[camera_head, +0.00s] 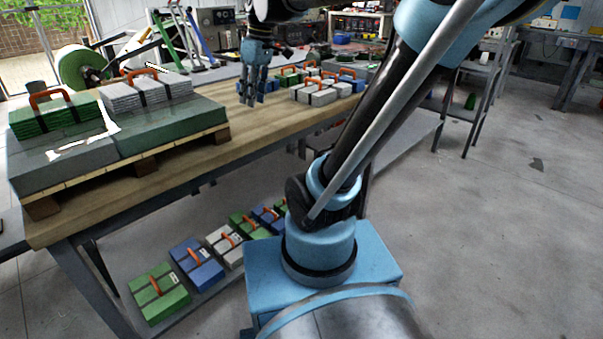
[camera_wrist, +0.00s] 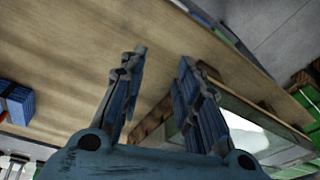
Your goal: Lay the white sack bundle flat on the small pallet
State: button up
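A white sack bundle (camera_head: 148,94) with dark straps and an orange handle lies on top of the right-hand green layer on the small pallet (camera_head: 145,166), at the left of the head view. A green bundle (camera_head: 55,115) lies beside it on the grey layer. Another white bundle (camera_head: 314,96) lies among bundles farther along the table. My gripper (camera_head: 254,99) is over the table, between the pallet and those bundles. In the wrist view its two fingers (camera_wrist: 163,58) stand apart with nothing between them. The pallet's wooden edge (camera_wrist: 152,128) shows behind the right finger.
The wooden table (camera_head: 200,155) has bare top between the pallet and the far group of green, white and blue bundles. A blue bundle (camera_wrist: 17,104) shows at the wrist view's left. Several strapped bundles lie on the lower shelf (camera_head: 205,293). A shelf rack (camera_head: 473,95) stands at right.

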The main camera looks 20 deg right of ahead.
jog(key=s+d+f+m, duration=0.3)
jog(key=s+f, duration=0.1)
jog(key=f, duration=0.2)
jog(key=s+d+f+m+t+h, duration=0.1)
jog(key=s+d+f+m, duration=0.2)
jog(key=f, duration=0.4)
jog(key=s+d+f+m+h, duration=0.1)
jog(key=s+d+f+m, duration=0.2)
jog(key=s+d+f, duration=0.2)
notch_tip(320, 180, down, 2)
jog(key=shift+s+f+m, duration=0.25)
jog(key=shift+s+m, duration=0.15)
jog(key=shift+s, duration=0.2)
jog(key=shift+d, duration=0.15)
